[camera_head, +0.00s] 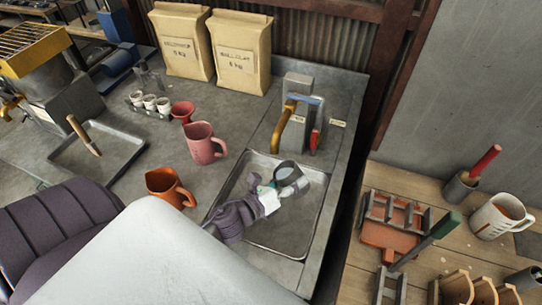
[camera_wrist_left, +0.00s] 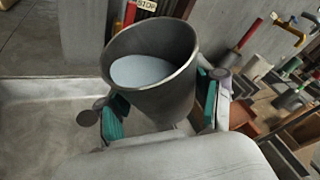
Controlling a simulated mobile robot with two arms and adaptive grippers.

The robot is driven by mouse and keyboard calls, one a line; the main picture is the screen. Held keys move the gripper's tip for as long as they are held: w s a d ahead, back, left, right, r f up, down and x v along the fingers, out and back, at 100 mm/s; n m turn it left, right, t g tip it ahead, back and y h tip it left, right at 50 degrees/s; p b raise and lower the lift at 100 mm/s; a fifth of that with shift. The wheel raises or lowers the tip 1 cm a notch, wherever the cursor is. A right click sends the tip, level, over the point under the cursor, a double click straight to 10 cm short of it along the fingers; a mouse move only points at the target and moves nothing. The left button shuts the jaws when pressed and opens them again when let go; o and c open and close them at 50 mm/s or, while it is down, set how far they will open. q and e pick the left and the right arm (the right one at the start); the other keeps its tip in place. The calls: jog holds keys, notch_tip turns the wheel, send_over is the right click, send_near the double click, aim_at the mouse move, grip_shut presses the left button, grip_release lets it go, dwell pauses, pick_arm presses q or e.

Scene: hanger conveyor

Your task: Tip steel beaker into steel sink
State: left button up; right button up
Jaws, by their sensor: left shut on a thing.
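The steel beaker (camera_head: 288,170) is over the steel sink (camera_head: 298,222) in the head view. In the left wrist view the dark grey beaker (camera_wrist_left: 152,95) shows its round mouth, with pale blue-grey contents inside. My left gripper (camera_head: 275,188) is shut on the beaker, and its green finger pads (camera_wrist_left: 160,112) lie on either side of the beaker's wall. The beaker looks near upright. The sink (camera_wrist_left: 40,125) also shows at the left of the wrist view, and its basin looks empty. My right gripper is not in view.
A faucet unit with a yellow spout (camera_head: 284,125) stands behind the sink. A pink jug (camera_head: 203,145) and an orange-brown jug (camera_head: 168,187) stand left of the sink. A wooden table (camera_head: 350,285) with tools lies to the right, past a gap.

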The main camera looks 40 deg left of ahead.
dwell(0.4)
pick_arm(q)
jog(key=shift+n+b, duration=0.4)
jog(key=shift+b, duration=0.45)
jog(key=shift+d+f+n+t+h+b, duration=0.1)
jog(key=shift+n+t+h+b, duration=0.2)
jog(key=shift+b, duration=0.35)
jog(key=shift+n+b, duration=0.3)
jog(key=shift+b, duration=0.15)
jog(key=shift+n+t+b, duration=0.3)
jog(key=shift+t+b, duration=0.1)
jog(key=shift+b, duration=0.2)
dwell(0.9)
